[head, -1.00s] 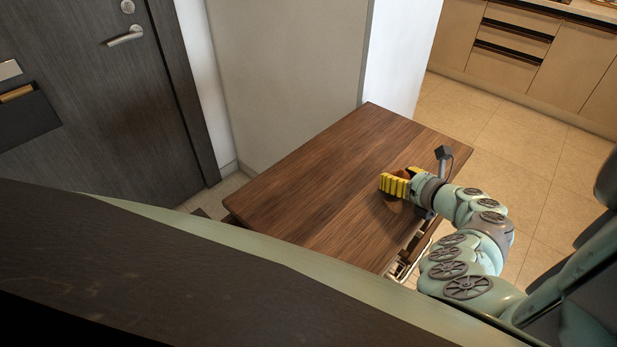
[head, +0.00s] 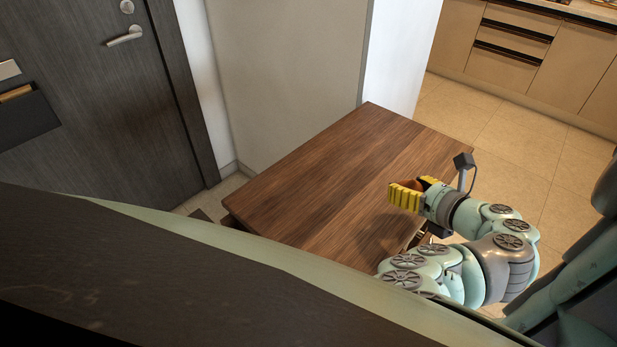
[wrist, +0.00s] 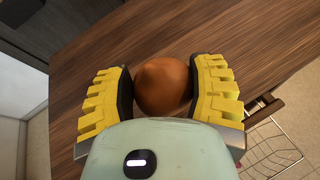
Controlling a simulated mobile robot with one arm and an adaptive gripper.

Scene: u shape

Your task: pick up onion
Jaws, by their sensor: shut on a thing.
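The onion (wrist: 163,86) is round and orange-brown. In the wrist view it sits between the two yellow ridged fingers of my gripper (wrist: 163,88), which are shut on it from both sides. In the head view my gripper (head: 416,192) is above the right part of the wooden table, and a small part of the onion (head: 414,184) shows behind the near finger. A shadow lies on the tabletop below, apart from the gripper, so the onion is held off the table.
The brown wooden table (head: 320,185) has a bare top. A grey door (head: 95,110) and a pale wall (head: 285,75) stand behind it to the left. A wire rack (wrist: 272,150) shows beside the table edge. Kitchen cabinets (head: 540,60) stand at the back right, with open tiled floor before them.

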